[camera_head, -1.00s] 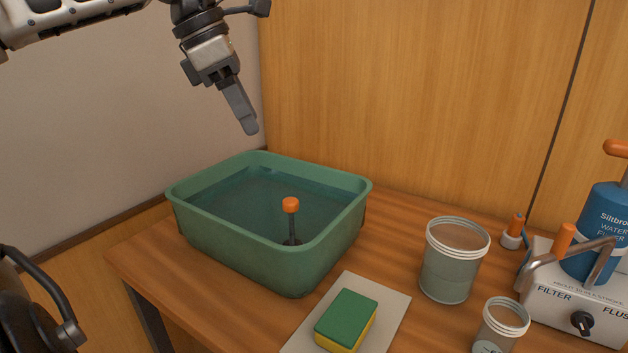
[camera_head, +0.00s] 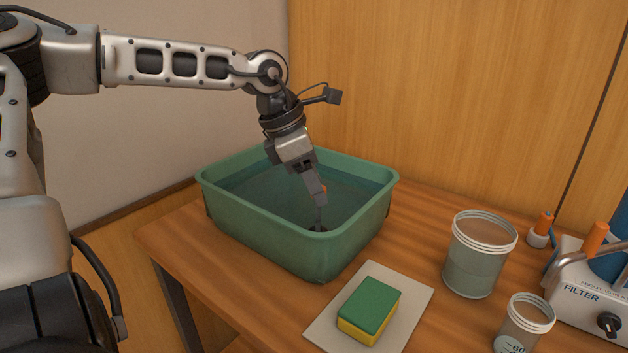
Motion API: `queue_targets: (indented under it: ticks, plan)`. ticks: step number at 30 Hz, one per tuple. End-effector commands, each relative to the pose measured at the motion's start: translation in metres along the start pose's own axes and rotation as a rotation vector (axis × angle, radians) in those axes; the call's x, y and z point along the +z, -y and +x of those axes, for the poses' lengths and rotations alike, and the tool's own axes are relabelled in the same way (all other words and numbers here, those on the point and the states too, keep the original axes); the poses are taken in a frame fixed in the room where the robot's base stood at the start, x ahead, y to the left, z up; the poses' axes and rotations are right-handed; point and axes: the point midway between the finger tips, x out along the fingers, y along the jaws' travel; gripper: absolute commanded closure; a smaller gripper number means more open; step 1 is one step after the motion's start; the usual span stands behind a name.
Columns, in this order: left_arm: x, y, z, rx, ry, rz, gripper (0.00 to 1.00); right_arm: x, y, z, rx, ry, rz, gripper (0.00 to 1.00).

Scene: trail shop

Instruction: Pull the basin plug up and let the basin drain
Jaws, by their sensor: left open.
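The green basin (camera_head: 268,237) stands on the wooden table and holds water. The plug has an orange knob (camera_head: 324,188) on a dark stem (camera_head: 319,219) and stands upright near the basin's front right inner corner. My left gripper (camera_head: 321,198) reaches down into the basin at the plug. Its fingers cover most of the knob, and only a sliver of orange shows beside them. The gripper is open, and I cannot tell whether it touches the plug. My right gripper is not in view.
A green and yellow sponge (camera_head: 369,305) lies on a pale mat (camera_head: 409,320) in front of the basin. Two clear jars (camera_head: 478,255) (camera_head: 523,322) stand to the right. A filter device (camera_head: 585,290) with orange-topped parts is at the right edge.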

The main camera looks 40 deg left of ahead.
Motion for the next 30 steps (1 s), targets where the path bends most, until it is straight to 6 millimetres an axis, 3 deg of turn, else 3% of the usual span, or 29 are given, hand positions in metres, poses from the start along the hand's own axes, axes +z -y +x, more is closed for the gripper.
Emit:
queue_targets:
  ticks: [8,13,17,24,30]
  plan:
    - [0.0,0.0,0.001,0.001,0.001,0.001,0.53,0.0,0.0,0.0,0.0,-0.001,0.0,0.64]
    - [0.0,0.0,0.001,0.001,0.0,0.0,1.0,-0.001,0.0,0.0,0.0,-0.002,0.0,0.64]
    - [0.001,0.0,-0.001,0.001,0.001,0.001,1.0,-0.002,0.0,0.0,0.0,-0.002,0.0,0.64]
    - [0.012,0.0,-0.027,0.002,0.0,0.002,1.0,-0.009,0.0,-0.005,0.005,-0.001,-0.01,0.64]
    - [0.013,0.0,-0.028,0.003,0.002,0.003,1.0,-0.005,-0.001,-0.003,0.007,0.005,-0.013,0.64]
